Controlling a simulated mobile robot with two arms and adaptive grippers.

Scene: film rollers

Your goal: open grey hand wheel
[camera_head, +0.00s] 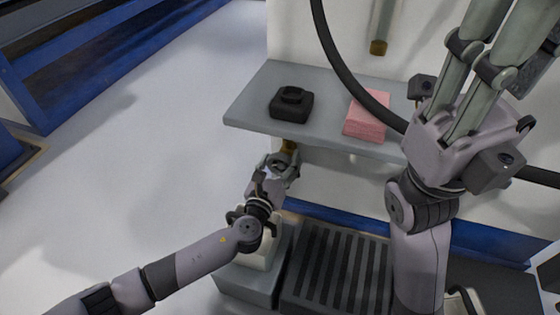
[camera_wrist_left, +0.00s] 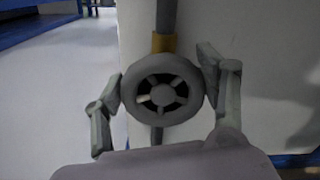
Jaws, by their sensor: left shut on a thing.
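The grey hand wheel (camera_wrist_left: 162,89) shows in the left wrist view as a round rim with several spokes, facing the camera. It sits on a vertical grey pipe with a brass-coloured collar (camera_wrist_left: 164,43) above it. My left gripper (camera_wrist_left: 164,78) is shut on the wheel, one finger at each side of the rim. In the head view my left gripper (camera_head: 283,165) is under the front edge of the grey shelf and mostly hides the wheel. My right gripper (camera_head: 505,35) is raised at the upper right, away from the wheel; its fingertips are out of frame.
The grey shelf (camera_head: 245,110) overhangs my left gripper. It holds a black block (camera_head: 291,107) and a pink stack (camera_head: 366,117). A black hose (camera_head: 345,70) hangs across the white machine. A dark slatted grate (camera_head: 335,270) lies below. The floor at left is clear.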

